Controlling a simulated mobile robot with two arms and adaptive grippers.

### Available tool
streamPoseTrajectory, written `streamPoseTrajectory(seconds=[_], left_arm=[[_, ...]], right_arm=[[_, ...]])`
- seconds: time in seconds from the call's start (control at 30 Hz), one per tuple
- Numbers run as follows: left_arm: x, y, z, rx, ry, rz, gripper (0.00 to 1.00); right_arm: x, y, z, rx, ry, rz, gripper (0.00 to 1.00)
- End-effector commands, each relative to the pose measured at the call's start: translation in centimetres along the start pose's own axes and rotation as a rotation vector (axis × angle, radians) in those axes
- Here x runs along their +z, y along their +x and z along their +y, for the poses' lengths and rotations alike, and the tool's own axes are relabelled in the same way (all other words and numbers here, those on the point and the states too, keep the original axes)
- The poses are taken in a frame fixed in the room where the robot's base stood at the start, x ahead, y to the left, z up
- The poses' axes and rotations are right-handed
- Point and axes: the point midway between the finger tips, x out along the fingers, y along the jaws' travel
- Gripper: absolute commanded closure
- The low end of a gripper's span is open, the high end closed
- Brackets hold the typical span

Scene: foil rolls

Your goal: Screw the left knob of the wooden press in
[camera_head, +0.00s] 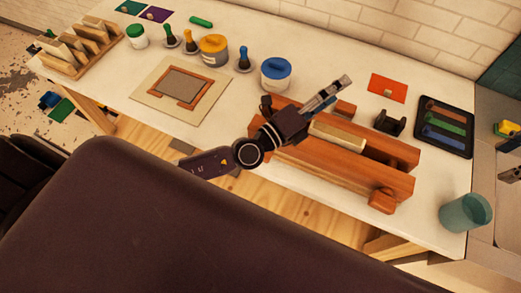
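The wooden press (372,165) lies on the white table, with long reddish-brown jaws and a pale block (337,136) between them. Its right knob (382,200) sticks out at the front of the near jaw's right end.
A framed board (182,85) lies to the left. A black tray (444,127) with coloured strips and a teal cup (465,213) are on the right. A dark part of my body fills the foreground.

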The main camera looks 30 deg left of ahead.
Motion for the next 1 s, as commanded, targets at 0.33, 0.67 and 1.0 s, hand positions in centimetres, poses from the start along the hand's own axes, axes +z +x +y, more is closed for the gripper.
streamPoseTrajectory(seconds=[0.33,0.67,1.0], left_arm=[[1.7,-8.3,0.6,-0.116,-0.557,-0.282,0.35],[0.2,-18.7,3.0,-0.236,-1.083,-0.445,0.35],[-4.7,-29.5,7.5,-0.188,-1.509,-0.547,0.35]], right_arm=[[0.0,0.0,0.0,0.000,0.000,0.000,0.61],[0.0,0.0,0.0,0.000,0.000,0.000,0.61],[0.0,0.0,0.0,0.000,0.000,0.000,0.61]])
